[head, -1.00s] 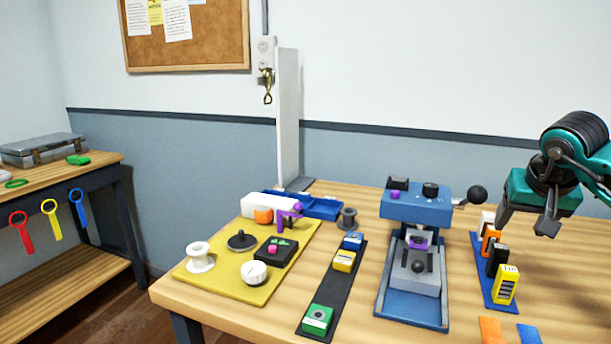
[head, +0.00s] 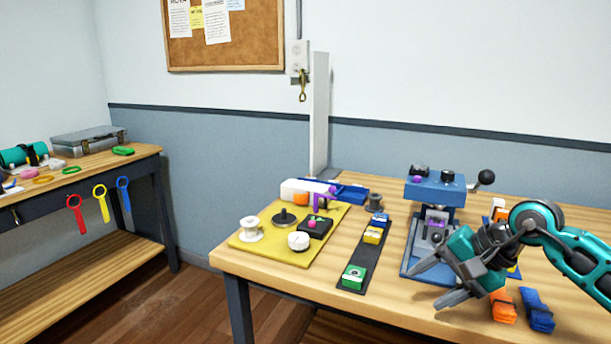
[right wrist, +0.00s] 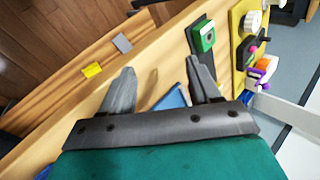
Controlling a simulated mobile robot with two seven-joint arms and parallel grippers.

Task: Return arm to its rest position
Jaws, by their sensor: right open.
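My right gripper (head: 424,287) is in the head view, low at the right, with its arm coming in from the right edge. Its two fingers point left and are spread apart with nothing between them. It is in front of the blue press (head: 436,189) and hides part of the press base and the items behind. In the right wrist view the open fingers (right wrist: 160,66) show above the table edge, with a green block (right wrist: 203,36) beyond them. My left gripper is not seen.
A yellow mat (head: 262,251) with spools and knobs lies left of a dark strip (head: 347,283) carrying small blocks. Orange straps (head: 503,307) and blue straps (head: 537,312) lie close to the right gripper. A side bench (head: 100,163) stands at left; floor shows between the tables.

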